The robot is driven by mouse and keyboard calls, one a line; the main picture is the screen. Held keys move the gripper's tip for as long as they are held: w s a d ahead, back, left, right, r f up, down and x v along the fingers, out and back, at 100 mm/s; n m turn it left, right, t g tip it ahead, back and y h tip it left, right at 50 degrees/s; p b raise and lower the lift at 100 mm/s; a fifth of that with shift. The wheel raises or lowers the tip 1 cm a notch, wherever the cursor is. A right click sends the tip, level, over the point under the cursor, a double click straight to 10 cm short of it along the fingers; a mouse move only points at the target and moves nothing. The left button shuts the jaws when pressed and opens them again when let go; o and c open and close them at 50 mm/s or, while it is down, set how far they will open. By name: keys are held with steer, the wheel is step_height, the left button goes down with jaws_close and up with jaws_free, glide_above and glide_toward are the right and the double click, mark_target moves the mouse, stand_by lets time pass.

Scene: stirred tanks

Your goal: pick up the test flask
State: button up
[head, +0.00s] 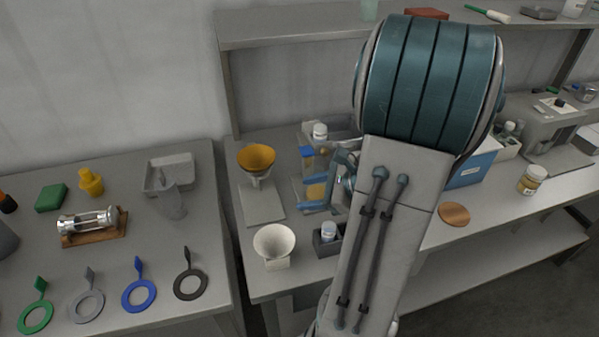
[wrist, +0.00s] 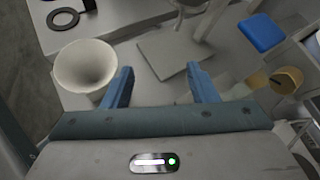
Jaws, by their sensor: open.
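No thing in view is plainly marked as the test flask. A small amber-coloured vessel (head: 316,191), partly hidden by my gripper, is the likeliest one; its shape is unclear. It seems to be the tan, round-mouthed vessel (wrist: 288,80) at the right of the wrist view, outside my jaws. My gripper (wrist: 159,68) is open, with nothing between its blue fingers. In the head view my gripper (head: 306,194) hangs over the middle bench, beside the amber vessel. My arm hides part of the bench.
A white funnel (head: 274,241) stands near the bench's front edge, left of my fingers in the wrist view (wrist: 85,66). An orange funnel (head: 257,158) stands over a grey plate (head: 263,206).

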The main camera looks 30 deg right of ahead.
mark_target(323, 188)
steer(key=s+d+f+m+t+h, duration=0.15)
steer(key=d+m+t+h, duration=0.25)
steer(key=d+m, duration=0.55)
steer(key=shift+n, duration=0.85)
steer(key=x, duration=0.3)
steer(key=d+p+x, duration=0.1)
steer(key=x, duration=0.5)
steer(key=shift+w+d+f, duration=0.25)
steer(key=shift+w+f, duration=0.15)
steer(key=shift+p+x, duration=0.75)
steer(key=shift+x, duration=1.35)
steer(key=shift+s, duration=0.1)
jaws_close()
steer(key=shift+s+d+r, duration=0.15)
steer(key=shift+s+r, duration=0.25)
steer(key=shift+s, duration=0.05)
steer(key=r+b+v, duration=0.1)
steer(key=v, duration=1.3)
steer(key=shift+r+b, duration=0.4)
